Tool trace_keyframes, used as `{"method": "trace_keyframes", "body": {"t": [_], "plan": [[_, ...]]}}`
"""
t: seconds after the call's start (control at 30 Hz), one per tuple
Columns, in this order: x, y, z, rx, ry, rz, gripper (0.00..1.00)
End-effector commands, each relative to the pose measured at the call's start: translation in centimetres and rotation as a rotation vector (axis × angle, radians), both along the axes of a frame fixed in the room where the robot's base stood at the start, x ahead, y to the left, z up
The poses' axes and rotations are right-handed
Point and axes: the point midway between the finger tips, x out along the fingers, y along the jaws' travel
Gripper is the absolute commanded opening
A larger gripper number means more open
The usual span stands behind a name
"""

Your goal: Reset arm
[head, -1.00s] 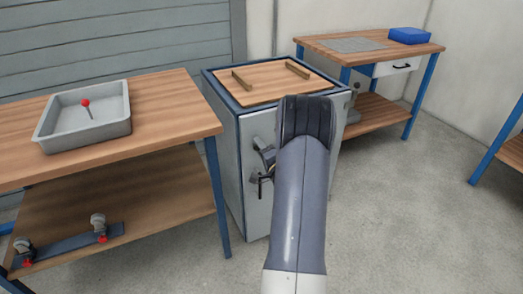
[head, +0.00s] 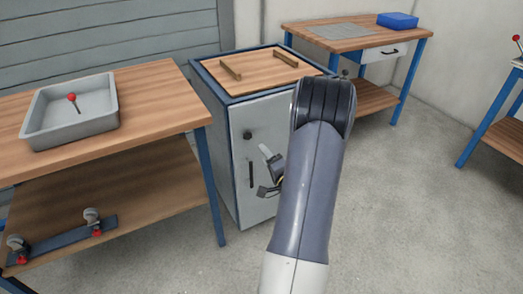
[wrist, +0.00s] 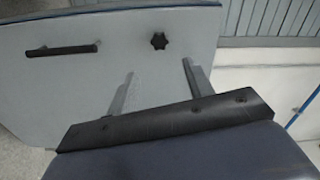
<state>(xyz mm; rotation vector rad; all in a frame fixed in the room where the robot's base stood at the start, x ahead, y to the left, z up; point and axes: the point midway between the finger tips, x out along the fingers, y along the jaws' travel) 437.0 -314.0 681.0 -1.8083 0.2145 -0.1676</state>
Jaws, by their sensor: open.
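My gripper (head: 266,170) is in front of the grey cabinet (head: 237,190), beside its door. It is open, with nothing between the fingers. In the wrist view the gripper (wrist: 157,82) shows two separate grey fingers pointing toward the cabinet door (wrist: 90,75). The door has a black bar handle (wrist: 62,49) and a black star knob (wrist: 160,41). My forearm covers the cabinet's right side in the head view, and part of the gripper is hidden behind it.
A grey tray (head: 103,122) with a red-knobbed piece (head: 72,98) stands on the left bench (head: 165,105). A blue fixture bar (head: 62,240) lies on its lower shelf. The back bench (head: 300,33) holds a blue box (head: 398,20).

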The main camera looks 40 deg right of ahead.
Motion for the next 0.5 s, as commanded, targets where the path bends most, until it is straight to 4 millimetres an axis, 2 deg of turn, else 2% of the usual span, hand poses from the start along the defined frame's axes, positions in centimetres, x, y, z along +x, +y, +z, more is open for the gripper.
{"method": "trace_keyframes", "body": {"t": [0.33, 0.5], "plan": [[-0.2, 0.1, 0.0, 0.000, -0.001, 0.001, 0.49], [0.8, -0.1, -0.1, -0.002, 0.000, 0.003, 0.49]]}}
